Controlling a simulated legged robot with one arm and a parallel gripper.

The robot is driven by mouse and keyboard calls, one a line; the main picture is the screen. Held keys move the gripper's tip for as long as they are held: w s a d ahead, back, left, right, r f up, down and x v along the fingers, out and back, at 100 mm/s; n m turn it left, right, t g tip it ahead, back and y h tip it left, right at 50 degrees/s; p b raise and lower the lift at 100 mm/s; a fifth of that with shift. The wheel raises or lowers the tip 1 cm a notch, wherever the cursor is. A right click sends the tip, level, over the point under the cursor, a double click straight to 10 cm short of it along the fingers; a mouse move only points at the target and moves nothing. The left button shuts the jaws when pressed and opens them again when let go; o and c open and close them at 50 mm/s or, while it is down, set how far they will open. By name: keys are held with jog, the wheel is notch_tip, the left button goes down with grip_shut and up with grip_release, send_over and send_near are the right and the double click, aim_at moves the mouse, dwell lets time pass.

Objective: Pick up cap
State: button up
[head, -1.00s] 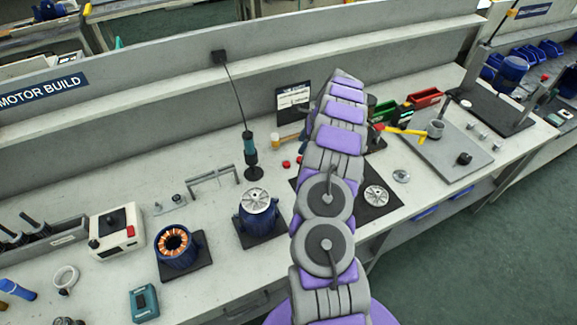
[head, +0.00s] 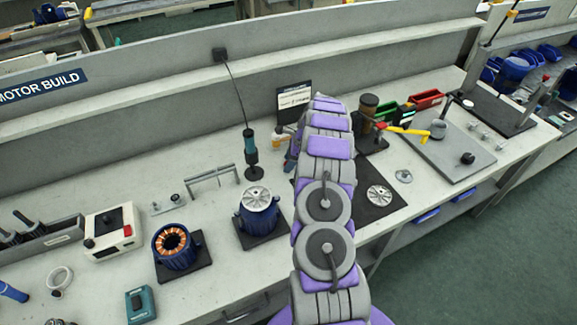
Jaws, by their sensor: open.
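I cannot tell for certain which part is the cap. A round silver end cap (head: 379,195) lies flat on a dark mat (head: 398,205) to the right of my arm. A similar silver cap (head: 257,197) sits on top of a blue motor housing (head: 258,217), left of my arm. The small red round pieces seen earlier on the bench do not show now; my arm covers that area. My gripper is hidden behind my own arm links, which reach away across the middle of the bench.
An open motor housing with copper windings (head: 174,248) and a white control box (head: 112,233) stand on the left. A hanging screwdriver (head: 251,152), a brown cylinder (head: 368,103) and a yellow lever (head: 410,131) stand near the arm. The bench's front strip is mostly clear.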

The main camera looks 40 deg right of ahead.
aim_at(284, 163)
jog(key=shift+a, duration=0.25)
jog(key=shift+c, duration=0.2)
jog(key=shift+w+a, duration=0.1)
jog(key=shift+c, duration=0.7)
jog(key=shift+d+f, duration=0.1)
jog(key=shift+d, duration=0.5)
jog(key=c, duration=0.7)
jog(key=shift+a, duration=0.15)
jog(key=shift+c, duration=0.2)
jog(key=shift+a, duration=0.1)
notch_tip(284, 163, up, 3)
jog(key=shift+r+p, duration=0.2)
jog(key=shift+p, duration=0.5)
jog(key=shift+s+r, duration=0.25)
jog(key=s+p, duration=0.1)
jog(key=s, duration=0.4)
jog(key=s+a+p, duration=0.1)
jog(key=s, duration=0.4)
jog(key=s+r+p, duration=0.1)
jog(key=s, duration=0.4)
jog(key=shift+s+a+r, duration=0.1)
jog(key=shift+s+a, duration=0.1)
jog(key=shift+s, duration=0.1)
jog(key=shift+r, duration=0.1)
